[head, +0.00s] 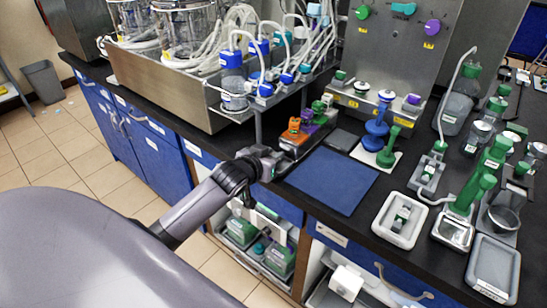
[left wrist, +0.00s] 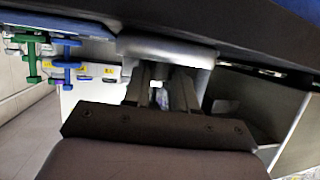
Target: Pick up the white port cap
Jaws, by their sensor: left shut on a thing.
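My left gripper (head: 272,163) reaches in from the left and is low at the front edge of the black bench, just in front of a small rack (head: 291,149) of coloured caps. In the left wrist view its fingers (left wrist: 158,95) are close together around a small white piece, the white port cap (left wrist: 157,84). Most of the cap is hidden by the fingers, and in the head view I cannot make it out. My right gripper is in neither view.
The rack holds an orange cap (head: 294,130) and a green one (head: 318,108) behind the gripper. A blue mat (head: 332,181) lies to its right. A steel bioreactor housing (head: 165,88) with tubing stands behind left. White trays (head: 399,220) and bottles crowd the right.

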